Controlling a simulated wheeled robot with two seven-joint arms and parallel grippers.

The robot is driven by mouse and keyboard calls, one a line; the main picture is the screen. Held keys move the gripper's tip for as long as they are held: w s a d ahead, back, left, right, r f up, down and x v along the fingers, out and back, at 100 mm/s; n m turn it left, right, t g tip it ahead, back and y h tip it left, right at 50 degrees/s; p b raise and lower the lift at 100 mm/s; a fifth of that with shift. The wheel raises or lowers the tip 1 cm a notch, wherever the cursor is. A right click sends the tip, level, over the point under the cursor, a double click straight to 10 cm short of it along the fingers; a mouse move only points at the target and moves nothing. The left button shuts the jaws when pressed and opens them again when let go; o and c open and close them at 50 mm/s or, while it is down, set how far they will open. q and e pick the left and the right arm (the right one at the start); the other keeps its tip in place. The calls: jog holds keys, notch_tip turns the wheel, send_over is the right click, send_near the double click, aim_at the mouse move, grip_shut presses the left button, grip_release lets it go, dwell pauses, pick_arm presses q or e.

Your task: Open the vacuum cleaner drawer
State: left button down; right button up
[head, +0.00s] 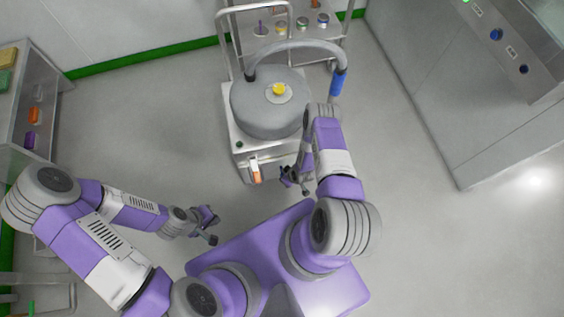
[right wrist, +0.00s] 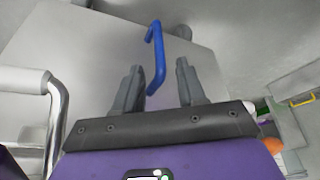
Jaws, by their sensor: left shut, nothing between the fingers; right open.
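The vacuum cleaner (head: 262,108) has a round grey drum with a yellow knob, on a pale boxy base (head: 244,152). In the right wrist view a blue bar handle (right wrist: 156,52) stands on a flat pale grey panel (right wrist: 95,60), probably the drawer front. My right gripper (head: 296,181) is open at the front right of the base. In its wrist view the handle lies ahead, between the lines of the fingers; I cannot tell if it touches them. The gripper and forearm hide part of the base in the head view. My left gripper (head: 212,226) is shut and empty, left of the base.
A hose with a blue grip (head: 338,82) arches over the drum. A rack (head: 290,18) with small containers stands behind. A shelf (head: 30,110) is at the left and a large metal cabinet (head: 450,100) at the right. The floor between is clear.

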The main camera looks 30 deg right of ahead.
jog(key=b+x, duration=0.3)
jog(key=x, duration=0.4)
jog(key=shift+c, duration=0.4)
grip_shut()
